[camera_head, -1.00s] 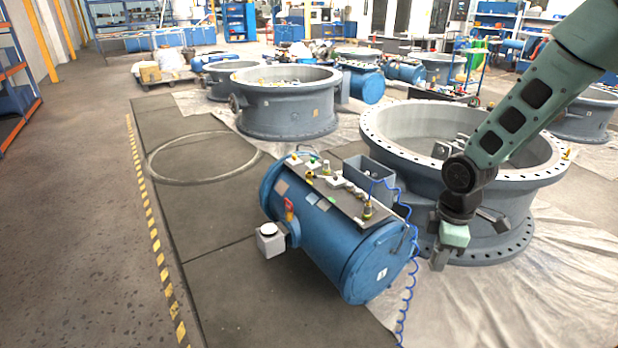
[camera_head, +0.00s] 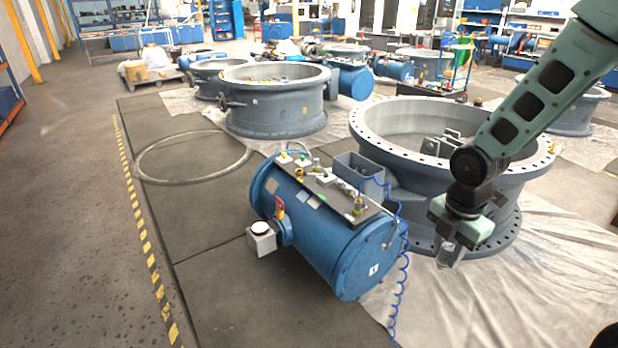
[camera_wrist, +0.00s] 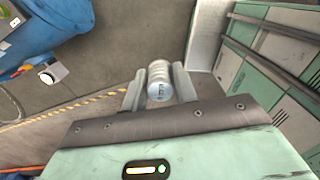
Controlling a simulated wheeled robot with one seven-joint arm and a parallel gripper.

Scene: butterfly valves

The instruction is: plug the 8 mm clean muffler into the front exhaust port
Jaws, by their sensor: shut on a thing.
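My gripper (camera_head: 449,256) hangs to the right of the blue tank and is apart from it, in front of the big grey valve ring. In the wrist view its two fingers (camera_wrist: 160,85) are shut on a pale, ribbed cylinder, the muffler (camera_wrist: 158,78). Its end carries dark lettering too small to read. The blue tank (camera_head: 340,250) lies on its side with a dark plate (camera_head: 328,190) on top. Several small fittings with yellow, green and white parts stand on the plate. I cannot tell which opening is the front exhaust port.
A grey open box (camera_head: 358,178) stands at the plate's back edge. A coiled blue hose (camera_head: 403,272) hangs down the tank's right end. The large flanged ring (camera_head: 400,150) stands behind my gripper. Plastic sheeting (camera_head: 530,285) covers the floor at right; the left floor is clear.

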